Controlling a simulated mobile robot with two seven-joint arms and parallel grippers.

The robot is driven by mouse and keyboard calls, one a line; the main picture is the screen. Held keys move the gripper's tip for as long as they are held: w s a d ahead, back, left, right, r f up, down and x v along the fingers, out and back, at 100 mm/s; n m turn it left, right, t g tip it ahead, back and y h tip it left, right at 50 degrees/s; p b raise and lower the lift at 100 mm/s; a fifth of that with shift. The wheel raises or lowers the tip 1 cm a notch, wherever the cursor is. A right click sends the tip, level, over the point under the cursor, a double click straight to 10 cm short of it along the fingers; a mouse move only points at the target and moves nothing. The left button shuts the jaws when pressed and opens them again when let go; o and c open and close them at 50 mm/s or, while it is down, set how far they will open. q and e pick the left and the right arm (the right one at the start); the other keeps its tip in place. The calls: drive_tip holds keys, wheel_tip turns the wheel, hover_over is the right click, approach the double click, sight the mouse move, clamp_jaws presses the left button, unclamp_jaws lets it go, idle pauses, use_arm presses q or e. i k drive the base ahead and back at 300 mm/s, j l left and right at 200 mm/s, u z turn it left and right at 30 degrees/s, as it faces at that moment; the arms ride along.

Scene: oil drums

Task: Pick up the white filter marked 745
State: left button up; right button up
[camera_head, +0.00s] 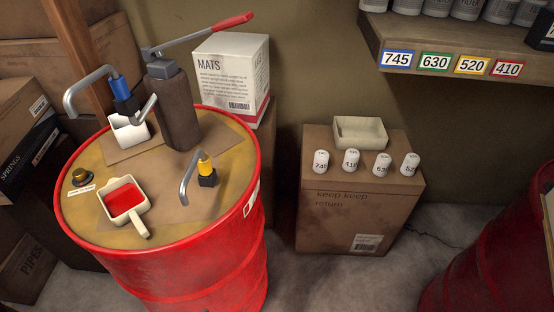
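The white filter marked 745 (321,162) is a small white cylinder standing upright on top of a brown cardboard box (345,215), right of the middle of the head view. It is the leftmost of a row of similar white filters. Beside it stands one that reads 410 (351,161). Further right stand one that seems to start with 63 (382,165) and one that seems to start with 52 (410,164); their last digits are hard to read. Neither of my grippers shows in this view.
A cream tray (361,147) sits behind the filters. A red drum (248,225) on the left carries a pump with a red handle (232,23), taps and a red-filled scoop (125,199). A shelf (400,30) with number labels overhangs at upper right. Another red drum (490,262) stands lower right.

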sight(321, 157)
drive_tip(key=u, duration=1.45)
drive_tip(key=l+u, duration=0.15)
drive_tip(key=l, duration=0.75)
